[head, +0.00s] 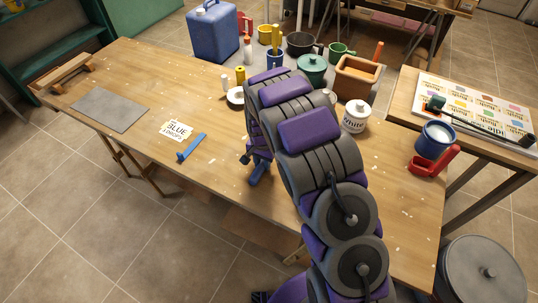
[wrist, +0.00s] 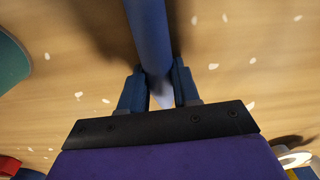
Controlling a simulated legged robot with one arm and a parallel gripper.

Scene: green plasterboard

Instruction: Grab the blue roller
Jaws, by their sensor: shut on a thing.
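In the wrist view, my gripper (wrist: 160,88) is shut on a long blue cylinder, the blue roller (wrist: 148,30), which stands between its two dark blue fingers. The roller runs up past the top edge of the picture, so its far end is hidden. A small pale part shows below it between the fingers. In the head view, my gripper (head: 258,168) is low over the middle of the wooden table, partly hidden by my purple and grey arm. I cannot make out the roller clearly there.
On the table (head: 165,85), a blue bar (head: 191,147) lies beside a "BLUE" card (head: 178,130). A grey sheet (head: 110,111) lies at left. Pots, a white jar (head: 355,117) and a blue canister (head: 214,33) stand behind.

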